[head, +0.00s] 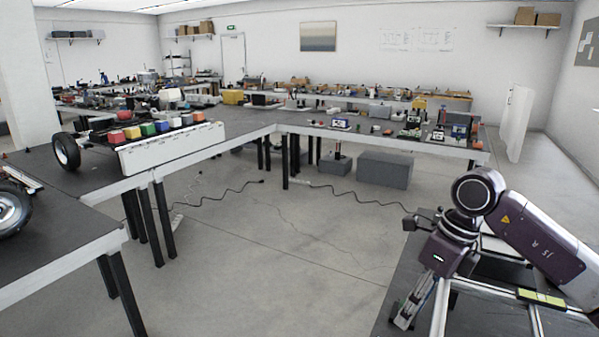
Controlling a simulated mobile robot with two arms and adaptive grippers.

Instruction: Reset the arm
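My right arm (545,243) comes in from the right edge, bent at a round dark joint. My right gripper (408,314) hangs below it, pointing down and slightly left, over the left part of the dark table at lower right. I see its fingers at a slant and small, so their opening is unclear. I make out nothing held in it. My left arm and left gripper are not in view.
The table (400,270) at lower right carries light metal rails (440,308) and a yellow-green piece (541,298). At left, a black wheel (66,151) and a white panel (170,147) with coloured bins stand on a dark workbench (60,195). Open floor (270,260) lies between.

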